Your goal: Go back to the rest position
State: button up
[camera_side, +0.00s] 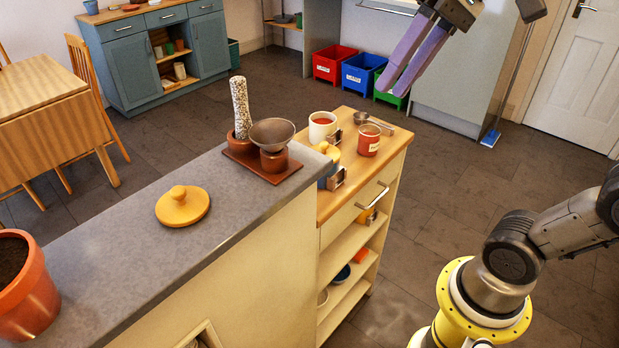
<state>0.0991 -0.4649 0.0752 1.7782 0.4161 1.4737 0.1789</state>
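My gripper (393,90) is in the upper right of the side view, raised above and behind the wooden-topped unit. Its two purple fingers point down and to the left. They lie close together in this view, and I cannot tell whether there is a gap between the tips. I see nothing held between them. The fingers appear clear of the cups and the counter.
A grey counter (110,270) carries an orange lid (183,206), a plant pot (25,300) and a brown tray (241,157) with a speckled cylinder and bowl. The wooden-topped unit (393,141) holds a white cup (322,128) and red mug (369,140). Coloured bins (362,75) stand behind.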

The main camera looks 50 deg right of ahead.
jog(key=s+d+f+n+t+h, duration=0.1)
jog(key=s+d+f+h, duration=0.1)
jog(key=f, duration=0.6)
jog(key=s+d+f+n+t+h, duration=0.1)
jog(key=s+d+f+n+h, duration=0.1)
jog(key=f, duration=0.6)
jog(key=s+d, duration=0.1)
jog(key=d, duration=0.1)
jog(key=shift+s+d+f+h, duration=0.15)
jog(key=shift+s+d+h, duration=0.15)
jog(key=shift+d, duration=0.1)
